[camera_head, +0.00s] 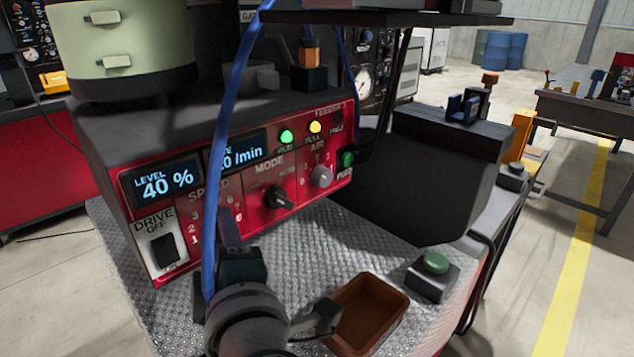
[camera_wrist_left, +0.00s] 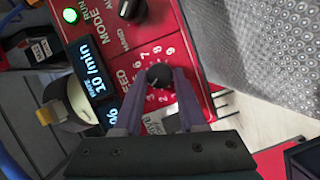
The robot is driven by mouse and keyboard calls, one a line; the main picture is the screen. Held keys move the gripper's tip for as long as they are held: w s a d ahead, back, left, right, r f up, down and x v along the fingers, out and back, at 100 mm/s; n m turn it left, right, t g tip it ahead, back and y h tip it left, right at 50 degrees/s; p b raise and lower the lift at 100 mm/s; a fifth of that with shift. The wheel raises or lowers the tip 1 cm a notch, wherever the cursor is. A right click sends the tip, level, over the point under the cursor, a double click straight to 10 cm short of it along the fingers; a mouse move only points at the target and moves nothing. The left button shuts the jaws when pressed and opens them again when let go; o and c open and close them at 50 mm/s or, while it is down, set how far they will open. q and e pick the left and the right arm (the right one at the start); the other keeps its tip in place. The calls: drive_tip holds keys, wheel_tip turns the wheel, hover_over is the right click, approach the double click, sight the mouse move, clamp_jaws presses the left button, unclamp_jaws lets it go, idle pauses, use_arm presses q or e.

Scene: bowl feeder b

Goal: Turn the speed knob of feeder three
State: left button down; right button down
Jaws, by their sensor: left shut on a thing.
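In the head view my left gripper (camera_head: 231,232) reaches the panel from below and hides the knob. The level display (camera_head: 156,185) reads 40 %. The rate display (camera_wrist_left: 89,67) reads 10/min. My right gripper is not in view.
The mode knob (camera_head: 278,198) and air knob (camera_head: 321,175) sit right of the speed dial. The drive switch (camera_head: 164,250) is at its left. A blue cable (camera_head: 222,130) hangs before the panel. A brown tray (camera_head: 368,314) and a green button box (camera_head: 433,275) stand in front.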

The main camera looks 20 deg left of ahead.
use_arm(q)
drive_tip(key=shift+r+m+g+p, duration=0.1)
drive_tip(key=shift+m+g+p, duration=0.4)
drive_tip(key=shift+m+p, duration=0.6)
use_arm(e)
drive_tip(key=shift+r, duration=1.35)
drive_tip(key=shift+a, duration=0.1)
use_arm(q)
drive_tip(key=shift+c, duration=2.4)
unclamp_jaws()
